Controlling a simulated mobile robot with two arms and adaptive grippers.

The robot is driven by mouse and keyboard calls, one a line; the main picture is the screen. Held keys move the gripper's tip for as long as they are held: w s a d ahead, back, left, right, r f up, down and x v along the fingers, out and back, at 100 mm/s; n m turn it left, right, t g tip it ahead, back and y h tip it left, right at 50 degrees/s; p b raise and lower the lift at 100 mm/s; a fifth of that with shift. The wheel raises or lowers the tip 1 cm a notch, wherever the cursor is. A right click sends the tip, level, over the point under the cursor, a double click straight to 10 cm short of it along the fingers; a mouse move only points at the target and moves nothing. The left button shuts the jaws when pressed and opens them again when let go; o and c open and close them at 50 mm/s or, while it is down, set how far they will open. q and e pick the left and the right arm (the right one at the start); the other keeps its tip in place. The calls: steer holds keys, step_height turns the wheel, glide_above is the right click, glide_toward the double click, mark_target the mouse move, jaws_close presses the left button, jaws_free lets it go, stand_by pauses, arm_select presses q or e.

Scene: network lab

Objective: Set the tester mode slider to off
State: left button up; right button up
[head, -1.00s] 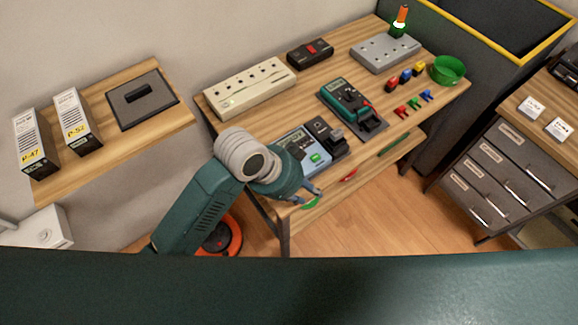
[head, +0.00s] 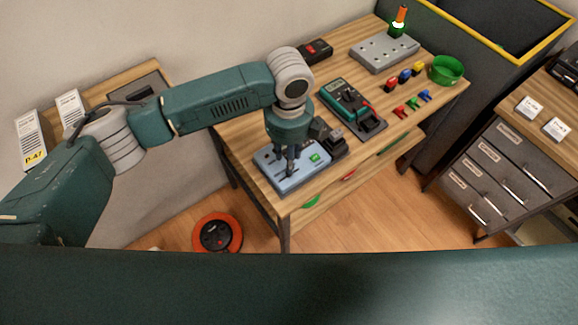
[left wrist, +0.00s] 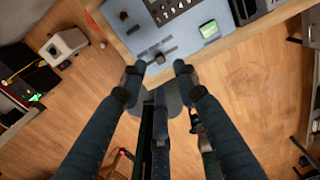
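The blue-grey tester (head: 304,170) lies at the front left corner of the workbench, with a green button (head: 315,157) on its right side. In the left wrist view the tester (left wrist: 185,42) is at the top, with dark slots and small dark slider knobs. One knob (left wrist: 160,58) lies near the tester's edge, between my fingertips in the picture. My left gripper (head: 284,174) points down over the tester; it also shows in the left wrist view (left wrist: 158,69). Its fingers are apart and hold nothing. I cannot tell whether they touch the tester. My right gripper is out of view.
A green multimeter (head: 346,100) and a black device (head: 328,136) stand behind and right of the tester. An orange cable reel (head: 217,234) is on the floor.

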arm_select(q)
step_height(320, 180, down, 7)
steer(key=shift+r+p, duration=0.1)
steer(key=shift+p, duration=0.35)
jaws_close()
